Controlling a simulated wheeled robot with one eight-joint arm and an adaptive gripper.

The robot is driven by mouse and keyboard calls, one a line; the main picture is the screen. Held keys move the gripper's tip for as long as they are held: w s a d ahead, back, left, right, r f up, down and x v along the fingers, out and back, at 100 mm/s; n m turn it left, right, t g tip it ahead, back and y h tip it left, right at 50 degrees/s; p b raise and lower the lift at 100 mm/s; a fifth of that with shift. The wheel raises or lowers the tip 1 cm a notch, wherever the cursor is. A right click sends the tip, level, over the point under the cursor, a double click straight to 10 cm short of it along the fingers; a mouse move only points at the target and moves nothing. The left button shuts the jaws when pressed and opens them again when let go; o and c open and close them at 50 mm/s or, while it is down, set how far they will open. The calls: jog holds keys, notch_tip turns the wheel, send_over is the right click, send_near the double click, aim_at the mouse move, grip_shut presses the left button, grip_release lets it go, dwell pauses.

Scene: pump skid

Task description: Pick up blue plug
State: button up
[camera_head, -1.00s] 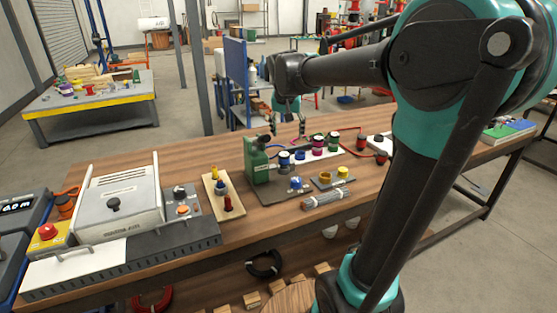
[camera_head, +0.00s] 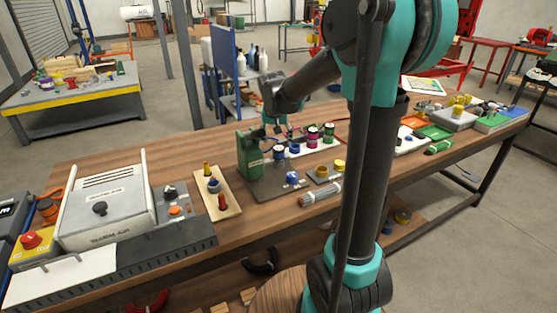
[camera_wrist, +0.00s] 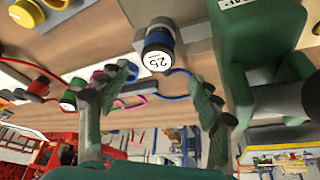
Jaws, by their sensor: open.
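The likeliest blue plug is a dark cylinder with a blue band and white face (camera_head: 279,153), beside the green pump body (camera_head: 249,154). In the wrist view, this plug (camera_wrist: 158,48) shows the number 25 on its face. My gripper (camera_head: 283,130) is behind and slightly above it. The wrist view shows my gripper (camera_wrist: 165,85) open and empty, its fingers spread to either side below the plug in the picture. I see no contact. The green body (camera_wrist: 255,45) is close to the right finger.
Magenta (camera_head: 312,136) and green (camera_head: 329,133) banded plugs stand in the same row. A wooden board (camera_head: 228,212) holds yellow, blue and red pieces. A grey rod bundle (camera_head: 319,194) and a warm air unit (camera_head: 105,205) are on the bench.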

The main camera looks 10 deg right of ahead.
aim_at(279, 148)
jog(key=shift+s+x, duration=0.2)
jog(key=shift+x, duration=2.9)
jog(key=shift+d, duration=0.2)
jog(key=shift+c, duration=0.5)
grip_shut()
notch_tip(279, 148, up, 20)
jog(key=shift+f, duration=0.15)
